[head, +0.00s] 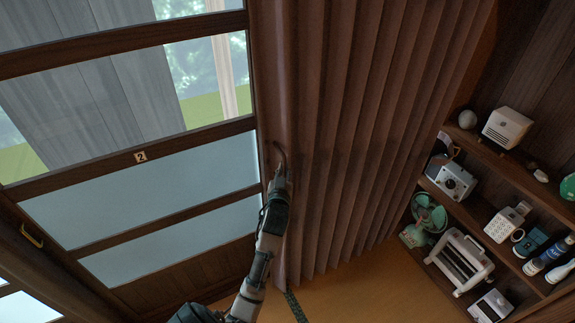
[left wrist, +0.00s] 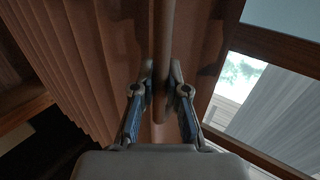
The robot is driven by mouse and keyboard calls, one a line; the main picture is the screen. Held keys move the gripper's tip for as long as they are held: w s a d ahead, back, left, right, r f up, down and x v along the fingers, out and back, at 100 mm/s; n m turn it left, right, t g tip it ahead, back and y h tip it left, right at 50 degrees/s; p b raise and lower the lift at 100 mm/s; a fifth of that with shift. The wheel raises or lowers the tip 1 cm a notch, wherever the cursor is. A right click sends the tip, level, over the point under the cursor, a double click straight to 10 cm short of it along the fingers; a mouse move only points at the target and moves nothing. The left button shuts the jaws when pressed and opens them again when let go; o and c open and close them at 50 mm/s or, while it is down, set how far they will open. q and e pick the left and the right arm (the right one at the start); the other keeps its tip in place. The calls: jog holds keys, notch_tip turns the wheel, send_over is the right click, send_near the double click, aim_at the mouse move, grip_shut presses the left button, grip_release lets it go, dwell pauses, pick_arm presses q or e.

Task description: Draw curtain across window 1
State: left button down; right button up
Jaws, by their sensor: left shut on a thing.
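The brown pleated curtain (head: 345,120) hangs in the middle of the head view, bunched to the right of the window (head: 130,190). The window has wooden bars and a small "2" label (head: 140,157); no label "1" shows. My left gripper (head: 279,160) is at the curtain's left edge, beside the window frame. The window (left wrist: 265,90) shows there on the right. My right gripper is not in view.
To the right a wooden shelf (head: 510,255) holds a white boxy device (head: 507,127), a green fan (head: 429,211) and several other items. A brass handle (head: 32,235) is on the dark panel at the left. Tatami floor (head: 350,295) shows below the curtain.

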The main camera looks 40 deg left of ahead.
pick_arm(q)
jog(key=shift+s+a+r, duration=0.1)
jog(key=shift+s+a, duration=0.15)
jog(key=shift+s, duration=0.4)
jog(key=c, duration=1.2)
grip_release()
jog(key=shift+d, duration=0.1)
jog(key=shift+d, duration=0.1)
jog(key=v, duration=1.2)
jog(key=shift+d, duration=0.1)
jog(key=shift+a, duration=0.25)
